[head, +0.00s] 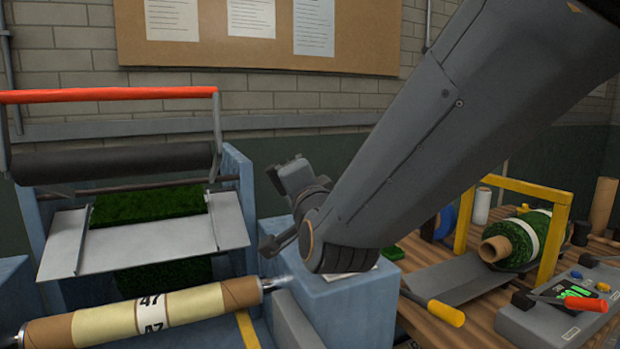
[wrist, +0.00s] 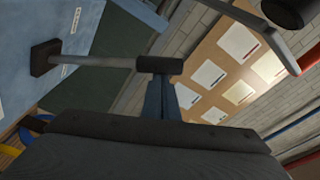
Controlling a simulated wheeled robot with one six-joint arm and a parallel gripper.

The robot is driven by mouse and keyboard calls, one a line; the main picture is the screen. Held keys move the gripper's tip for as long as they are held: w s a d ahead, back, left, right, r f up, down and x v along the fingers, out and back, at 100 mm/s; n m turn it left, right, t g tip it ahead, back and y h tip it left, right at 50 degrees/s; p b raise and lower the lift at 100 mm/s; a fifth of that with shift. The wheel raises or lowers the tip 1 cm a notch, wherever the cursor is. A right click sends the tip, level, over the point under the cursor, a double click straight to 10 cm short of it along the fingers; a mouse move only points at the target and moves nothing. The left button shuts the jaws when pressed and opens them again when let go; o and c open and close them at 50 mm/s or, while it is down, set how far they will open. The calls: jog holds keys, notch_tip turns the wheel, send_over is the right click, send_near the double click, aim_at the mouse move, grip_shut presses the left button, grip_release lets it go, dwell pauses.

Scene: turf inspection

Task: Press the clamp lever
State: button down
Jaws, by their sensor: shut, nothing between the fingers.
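In the wrist view the clamp lever (wrist: 105,61) appears as a grey rod with a dark block at its left end, against a blue surface, and a black grip at its right end. My gripper (wrist: 166,80) is shut and empty, its narrow fingers together. The fingertips appear right at the black grip; I cannot tell if they touch it. In the head view a short dark bar with a block end (head: 270,246) shows left of my wrist, above the blue post (head: 345,305); it may be the same lever. My arm hides much of that spot.
A frame with a red bar (head: 110,94) and a black roller stands left, above a grey plate (head: 135,240) and green turf. A labelled cardboard tube (head: 100,316) lies in front. The right bench holds a turf roll (head: 515,240), a yellow-handled tool (head: 446,313) and a control box (head: 545,322).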

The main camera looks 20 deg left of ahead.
jog(key=shift+s+a+f, duration=0.35)
jog(key=shift+s+f, duration=0.05)
jog(key=shift+f, duration=0.1)
jog(key=w+d+r+b, duration=0.1)
jog(key=w+d+r, duration=0.1)
jog(key=w+d, duration=0.1)
jog(key=b+v, duration=0.1)
jog(key=v, duration=0.8)
jog(key=shift+r+b, duration=0.4)
jog(key=shift+d, duration=0.1)
